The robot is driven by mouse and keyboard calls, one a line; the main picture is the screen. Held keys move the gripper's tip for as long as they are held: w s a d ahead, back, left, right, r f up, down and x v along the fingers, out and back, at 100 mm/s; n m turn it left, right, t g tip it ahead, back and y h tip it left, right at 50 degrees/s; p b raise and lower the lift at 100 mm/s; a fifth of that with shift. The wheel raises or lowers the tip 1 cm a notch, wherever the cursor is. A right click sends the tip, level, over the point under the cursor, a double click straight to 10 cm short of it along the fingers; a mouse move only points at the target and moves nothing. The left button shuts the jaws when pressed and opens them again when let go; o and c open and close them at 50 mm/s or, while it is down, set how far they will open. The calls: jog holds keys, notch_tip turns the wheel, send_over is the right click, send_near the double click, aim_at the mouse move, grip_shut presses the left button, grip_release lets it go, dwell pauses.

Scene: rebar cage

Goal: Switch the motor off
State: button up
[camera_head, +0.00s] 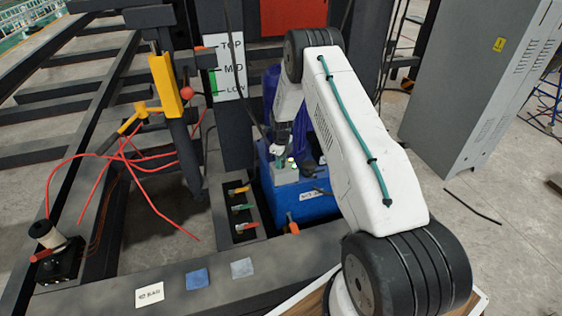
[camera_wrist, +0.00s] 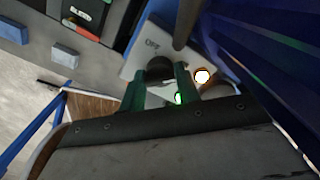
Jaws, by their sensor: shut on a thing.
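The blue motor unit (camera_head: 318,205) stands right of the dark post in the head view. A light grey switch box (camera_head: 285,177) sits on its top. In the wrist view the grey switch plate (camera_wrist: 140,62) carries lettering that looks like "OFF". A dark round knob (camera_wrist: 160,66) stands on the plate. My gripper (camera_wrist: 160,82) has its green fingers on either side of the knob and is shut on it. A bright white lamp or button (camera_wrist: 202,76) and a green-lit one (camera_wrist: 179,99) show on the right. My gripper (camera_head: 281,152) is partly hidden behind my arm in the head view.
A strip of coloured levers (camera_head: 243,210) lies left of the motor. A post with a TOP/MID/LOW sign (camera_head: 228,68) stands behind it. A grey cabinet (camera_head: 470,95) is at right. Red cables (camera_head: 125,155) and a joystick box (camera_head: 58,258) are at left.

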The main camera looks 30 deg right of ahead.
jog(key=shift+n, duration=0.3)
jog(key=n, duration=0.3)
jog(key=shift+n, duration=0.3)
jog(key=n, duration=0.4)
jog(key=shift+n, duration=0.3)
jog(key=n, duration=0.4)
jog(key=shift+n, duration=2.5)
jog(key=o, duration=1)
